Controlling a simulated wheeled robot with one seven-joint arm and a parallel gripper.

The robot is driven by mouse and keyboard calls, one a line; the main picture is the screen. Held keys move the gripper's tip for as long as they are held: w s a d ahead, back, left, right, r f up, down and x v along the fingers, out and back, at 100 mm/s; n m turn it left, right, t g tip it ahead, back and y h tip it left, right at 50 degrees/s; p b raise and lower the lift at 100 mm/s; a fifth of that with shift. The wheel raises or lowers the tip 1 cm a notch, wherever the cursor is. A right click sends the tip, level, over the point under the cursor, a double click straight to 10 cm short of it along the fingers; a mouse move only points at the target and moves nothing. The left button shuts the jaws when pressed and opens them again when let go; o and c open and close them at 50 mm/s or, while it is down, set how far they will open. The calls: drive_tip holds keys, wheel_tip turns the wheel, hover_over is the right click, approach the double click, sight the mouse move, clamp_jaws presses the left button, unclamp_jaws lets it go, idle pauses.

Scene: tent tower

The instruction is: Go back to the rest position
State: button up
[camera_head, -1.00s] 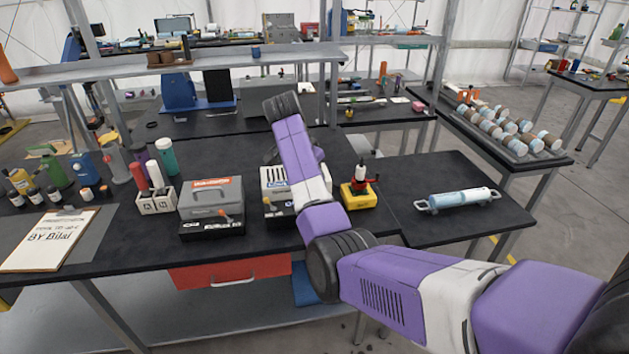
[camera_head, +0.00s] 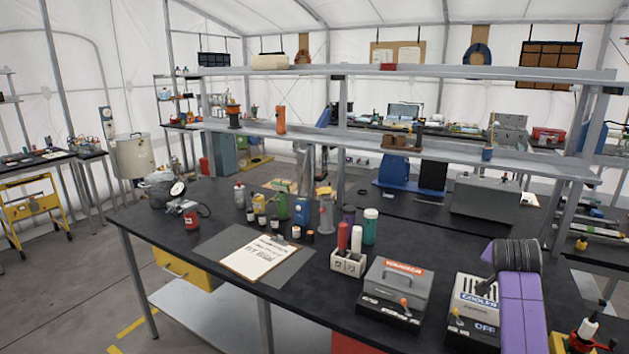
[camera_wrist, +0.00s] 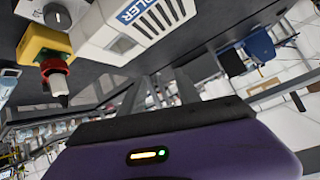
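My gripper (camera_wrist: 160,88) shows in the wrist view only by its purple housing with a small lit strip, its black edge and what look like grey fingers beyond it. Whether these fingers are open or shut is unclear, and nothing is clearly held. The white cooler box (camera_wrist: 135,30) and a yellow block with a red-collared tool (camera_wrist: 48,50) lie beyond it in that view. In the head view my purple arm (camera_head: 522,312) rises at the lower right, beside the cooler box (camera_head: 474,306). My gripper is out of that view.
The black workbench (camera_head: 175,245) holds a clipboard (camera_head: 258,254), a grey case (camera_head: 393,288), a white holder with red and white cylinders (camera_head: 348,262) and several bottles. Metal shelves (camera_head: 400,143) stand above and behind it. Open floor (camera_head: 60,290) lies at the left.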

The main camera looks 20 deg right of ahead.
drive_tip(key=s+a+f+n+t+y, duration=0.1)
drive_tip(key=s+a+f+n+t, duration=0.2)
drive_tip(key=a, duration=0.6)
drive_tip(key=s+a+f+n+t+b, duration=0.15)
drive_tip(key=s+a+n+t, duration=0.25)
drive_tip(key=a, duration=0.5)
drive_tip(key=s+a+f+n+t+y, duration=0.1)
drive_tip(key=s+a+f+n+t, duration=0.2)
drive_tip(key=a, duration=0.6)
drive_tip(key=s+a+n+y, duration=0.1)
drive_tip(key=s+a+y, duration=0.1)
drive_tip(key=s+a, duration=0.5)
drive_tip(key=s+a+n+y+b, duration=0.1)
drive_tip(key=s+a, duration=0.5)
drive_tip(key=s, duration=0.7)
drive_tip(key=s+a+n+g+y, duration=0.1)
drive_tip(key=s+a+n+y, duration=0.1)
drive_tip(key=s+a+y, duration=0.2)
drive_tip(key=s+a+f, duration=0.1)
drive_tip(key=s+a, duration=0.2)
drive_tip(key=s, duration=0.3)
drive_tip(key=shift+s+a+n, duration=0.3)
drive_tip(key=shift+s+n, duration=0.1)
